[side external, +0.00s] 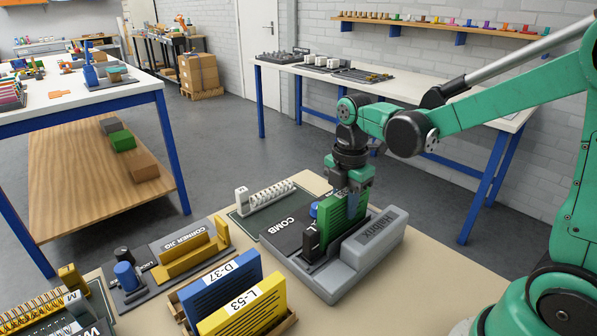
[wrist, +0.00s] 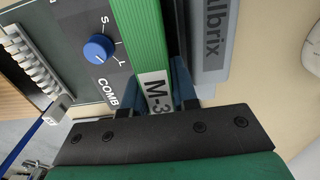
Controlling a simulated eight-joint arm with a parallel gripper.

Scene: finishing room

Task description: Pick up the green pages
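The green pages (side external: 337,221) stand upright in the grey binding machine, on its comb side. In the wrist view the green pages (wrist: 150,45) run up the middle, with a white label reading "M-3" and the rest cut off. My gripper (side external: 345,205) is down over the pages, with one finger in front of them and the other mostly hidden. In the wrist view my gripper (wrist: 158,88) has a finger on each side of the labelled end. I cannot tell whether the fingers press on the pages.
The grey Halbrix machine body (side external: 368,243) rises close beside the pages. A blue knob (wrist: 98,48) sits on the other side. A blue D-37 block (side external: 220,288) and a yellow L-53 block (side external: 245,307) stand in a tray nearby. A yellow corner jig (side external: 190,252) lies left.

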